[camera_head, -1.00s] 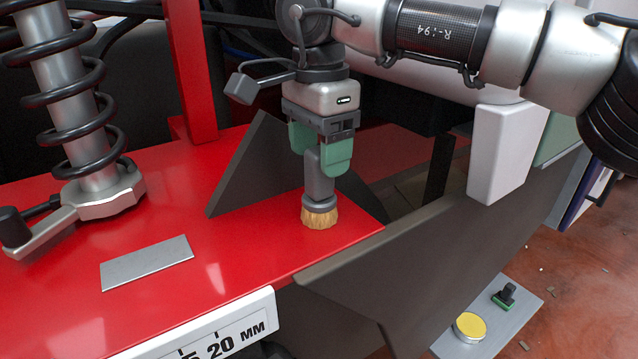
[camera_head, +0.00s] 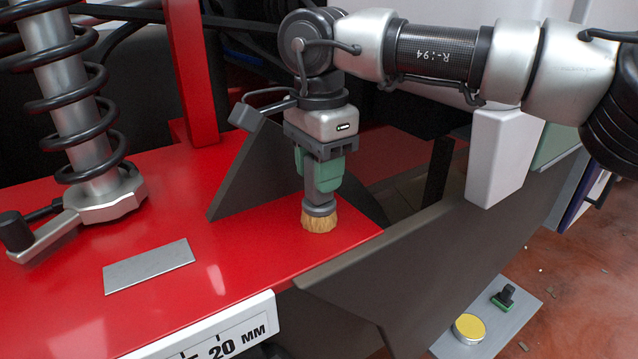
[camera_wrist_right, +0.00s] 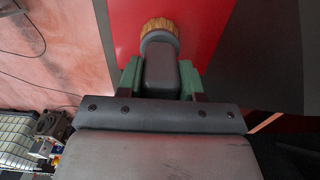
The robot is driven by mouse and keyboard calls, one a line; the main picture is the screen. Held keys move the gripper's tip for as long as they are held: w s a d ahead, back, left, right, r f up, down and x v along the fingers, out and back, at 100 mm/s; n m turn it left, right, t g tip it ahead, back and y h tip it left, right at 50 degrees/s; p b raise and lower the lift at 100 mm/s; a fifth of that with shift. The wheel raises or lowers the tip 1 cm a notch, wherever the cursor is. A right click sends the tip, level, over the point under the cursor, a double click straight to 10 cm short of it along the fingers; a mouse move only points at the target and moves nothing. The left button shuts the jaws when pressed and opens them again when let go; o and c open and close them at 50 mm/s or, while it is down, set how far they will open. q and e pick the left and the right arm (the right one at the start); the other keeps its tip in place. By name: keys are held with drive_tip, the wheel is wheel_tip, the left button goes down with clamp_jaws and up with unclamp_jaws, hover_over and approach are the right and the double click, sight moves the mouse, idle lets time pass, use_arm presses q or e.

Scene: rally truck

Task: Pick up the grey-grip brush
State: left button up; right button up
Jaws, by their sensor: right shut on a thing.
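The brush has a dark grey grip and a round tan bristle head (camera_head: 319,219). It stands upright, bristles down, on the red panel (camera_head: 240,235) near its front right edge. My right gripper (camera_head: 320,178) points down from above with its green fingers shut on the grey grip. In the right wrist view the green fingers (camera_wrist_right: 160,80) lie on both sides of the grey grip (camera_wrist_right: 160,66), with the tan bristles (camera_wrist_right: 160,27) beyond them. The bristles look to be at the panel surface; a small gap cannot be ruled out. My left gripper does not show.
A dark triangular plate (camera_head: 245,170) stands just behind the brush. A coil-spring damper (camera_head: 80,110) rises at the left. A flat grey plate (camera_head: 150,266) lies on the red panel. A yellow-topped round tin (camera_head: 468,327) and a small green-and-black item (camera_head: 505,295) sit lower right.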

drive_tip(key=shift+r, duration=0.1)
wheel_tip(320, 180, up, 4)
drive_tip(key=shift+f+b, duration=0.15)
drive_tip(key=shift+b, duration=0.7)
drive_tip(key=s+d+r+b, duration=0.4)
drive_tip(key=s+r, duration=0.3)
drive_tip(key=s, duration=0.3)
drive_tip(key=shift+s+d, duration=0.35)
drive_tip(key=shift+s, duration=0.05)
drive_tip(key=shift+w+r, duration=0.1)
idle(0.8)
